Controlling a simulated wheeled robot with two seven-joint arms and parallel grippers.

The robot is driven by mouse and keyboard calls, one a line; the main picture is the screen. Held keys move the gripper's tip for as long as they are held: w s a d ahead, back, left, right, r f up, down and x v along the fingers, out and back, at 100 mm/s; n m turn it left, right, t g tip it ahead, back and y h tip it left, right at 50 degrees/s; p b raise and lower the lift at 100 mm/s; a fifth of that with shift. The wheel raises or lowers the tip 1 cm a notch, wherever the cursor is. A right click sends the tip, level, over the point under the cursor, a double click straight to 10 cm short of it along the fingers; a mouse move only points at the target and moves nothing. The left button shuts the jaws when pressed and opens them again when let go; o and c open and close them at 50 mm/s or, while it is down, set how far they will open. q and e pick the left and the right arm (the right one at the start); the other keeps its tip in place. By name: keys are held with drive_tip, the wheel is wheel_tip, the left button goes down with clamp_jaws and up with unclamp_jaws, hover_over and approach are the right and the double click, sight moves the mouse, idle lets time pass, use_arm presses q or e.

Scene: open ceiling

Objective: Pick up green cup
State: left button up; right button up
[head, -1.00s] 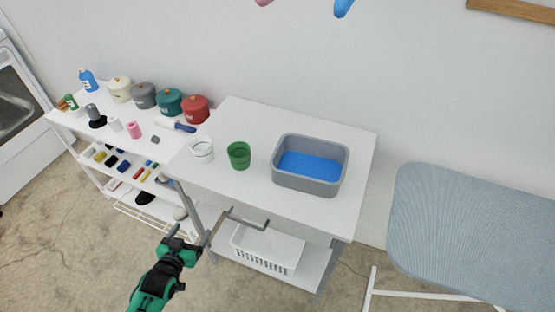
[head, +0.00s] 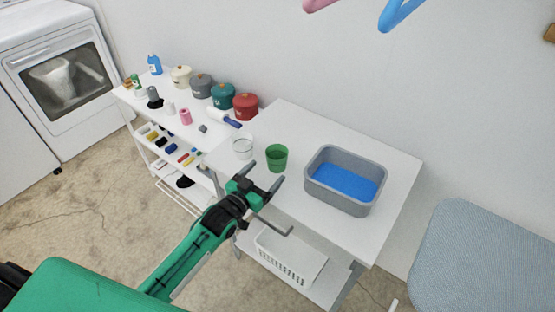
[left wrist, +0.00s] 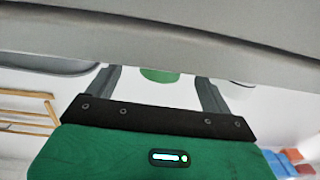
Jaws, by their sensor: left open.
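The green cup (head: 277,158) stands upright near the front edge of the white table (head: 330,132), between a clear white-rimmed cup and a grey basin. My left gripper (head: 265,176) is open and empty, just in front of the table edge and close to the green cup. In the left wrist view, part of the green cup (left wrist: 160,75) shows between the two spread fingers (left wrist: 157,88), beyond their tips. A wide grey band hides the rest of it there. My right gripper is not in view.
The clear cup (head: 242,148) stands left of the green cup. The grey basin (head: 345,190) with a blue inside stands right of it. A white basket (head: 290,262) sits on the lower shelf. Pots, including a red one (head: 246,105), line the left shelf unit.

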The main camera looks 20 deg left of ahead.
sight(271, 164)
use_arm(q)
drive_tip(key=shift+a+p+x, duration=0.15)
drive_tip(key=shift+p+x, duration=0.15)
drive_tip(key=shift+x, duration=1.25)
drive_tip(key=shift+a+p+x, duration=0.15)
drive_tip(key=shift+p+x, duration=0.1)
drive_tip(key=shift+x, duration=1.25)
drive_tip(key=shift+w, duration=0.1)
drive_tip(key=c, duration=1)
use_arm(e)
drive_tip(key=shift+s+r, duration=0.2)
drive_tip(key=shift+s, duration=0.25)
